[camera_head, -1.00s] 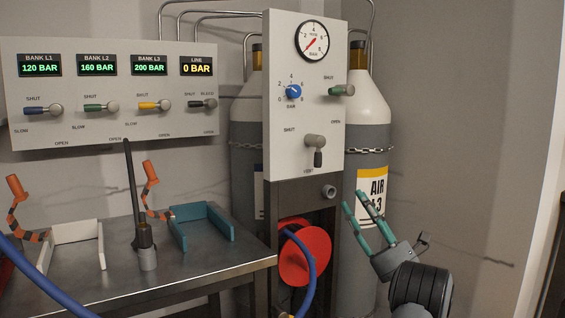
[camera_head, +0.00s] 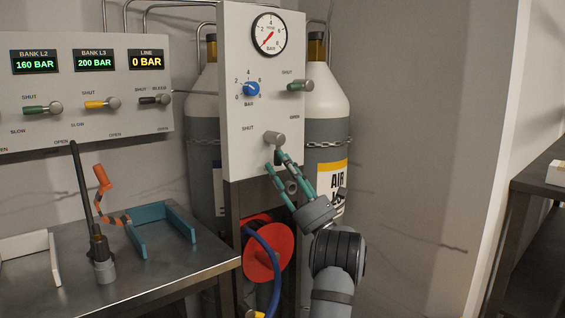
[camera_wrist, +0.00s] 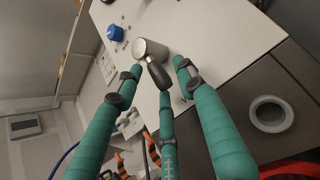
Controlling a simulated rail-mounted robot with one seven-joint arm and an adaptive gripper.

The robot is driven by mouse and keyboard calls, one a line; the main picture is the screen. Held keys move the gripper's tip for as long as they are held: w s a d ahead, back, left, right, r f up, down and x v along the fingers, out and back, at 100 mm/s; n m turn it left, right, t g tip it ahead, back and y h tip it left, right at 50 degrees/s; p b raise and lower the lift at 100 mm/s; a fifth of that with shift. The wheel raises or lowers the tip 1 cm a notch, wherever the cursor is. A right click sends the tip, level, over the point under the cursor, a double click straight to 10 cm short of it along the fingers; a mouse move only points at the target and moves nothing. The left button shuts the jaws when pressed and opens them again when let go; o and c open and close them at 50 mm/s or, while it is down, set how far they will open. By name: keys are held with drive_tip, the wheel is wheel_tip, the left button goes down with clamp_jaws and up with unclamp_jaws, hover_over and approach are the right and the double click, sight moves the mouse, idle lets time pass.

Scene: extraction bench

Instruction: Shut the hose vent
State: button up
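The hose vent valve is the lower valve on the white panel (camera_head: 240,100), with a grey round knob (camera_head: 274,138) and "SHUT" printed to its upper left. In the wrist view its knob (camera_wrist: 148,50) and short black lever (camera_wrist: 159,74) show clearly. The lever hangs downward from the knob in the head view one second ago; now my fingers mostly hide it there. My gripper (camera_head: 277,160) has teal fingers and reaches up to the valve from below right. In the wrist view my gripper (camera_wrist: 160,70) is open, with fingers spread around the lever; contact is unclear.
A green-handled valve (camera_head: 300,85), a blue regulator knob (camera_head: 251,89) and a gauge (camera_head: 269,34) sit higher on the panel. A grey port (camera_head: 292,187) and red hose reel (camera_head: 265,255) are below. The metal bench (camera_head: 150,270) stands left; cylinders stand behind.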

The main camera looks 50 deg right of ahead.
drive_tip(key=shift+c, duration=1.3)
clamp_jaws()
